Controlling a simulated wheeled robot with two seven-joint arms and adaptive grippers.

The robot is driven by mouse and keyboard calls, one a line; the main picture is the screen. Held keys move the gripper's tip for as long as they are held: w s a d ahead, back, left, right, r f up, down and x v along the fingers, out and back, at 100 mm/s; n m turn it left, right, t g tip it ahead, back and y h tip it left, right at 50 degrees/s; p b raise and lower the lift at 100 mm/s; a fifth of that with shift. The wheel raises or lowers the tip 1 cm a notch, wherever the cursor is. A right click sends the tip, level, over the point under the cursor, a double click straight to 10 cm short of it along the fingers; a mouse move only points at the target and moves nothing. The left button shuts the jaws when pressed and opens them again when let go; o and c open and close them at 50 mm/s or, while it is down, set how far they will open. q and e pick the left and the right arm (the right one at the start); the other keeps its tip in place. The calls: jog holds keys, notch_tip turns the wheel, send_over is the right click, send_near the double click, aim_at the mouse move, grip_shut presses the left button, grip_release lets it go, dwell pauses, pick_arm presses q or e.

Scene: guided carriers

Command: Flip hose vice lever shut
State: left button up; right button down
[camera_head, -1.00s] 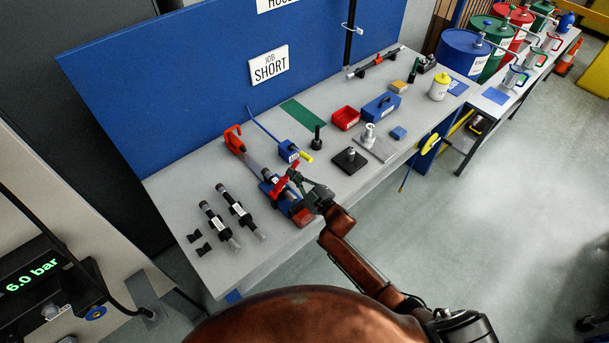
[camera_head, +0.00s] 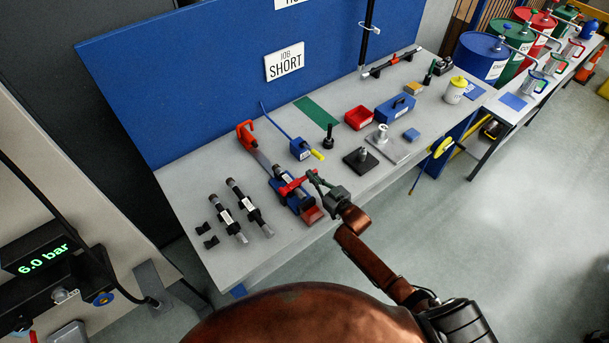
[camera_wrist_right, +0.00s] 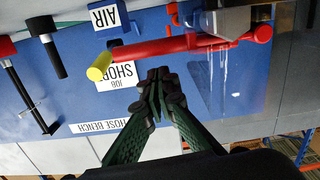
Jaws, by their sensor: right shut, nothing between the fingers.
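The hose vice (camera_head: 291,200) is a blue block at the front of the bench. Its red lever (camera_head: 292,187) lies slanted across it, with one end toward my right gripper. A hose end or fitting sits in the vice under the lever. My right gripper (camera_head: 312,176) is shut and empty beside the lever's right end; I cannot tell whether they touch. In the right wrist view, a long red bar (camera_wrist_right: 165,47), seemingly the lever, crosses above the shut fingertips (camera_wrist_right: 158,76), with a clear gap in the picture. My left gripper is not in view.
Two black fittings (camera_head: 243,205) lie to the left. A black plate with a post (camera_head: 361,160) and a red bin (camera_head: 359,117) stand to the right. The bench's front strip (camera_head: 262,255) is clear.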

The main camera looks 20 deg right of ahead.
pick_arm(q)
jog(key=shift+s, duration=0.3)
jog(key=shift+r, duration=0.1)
pick_arm(e)
jog(key=shift+r, duration=0.1)
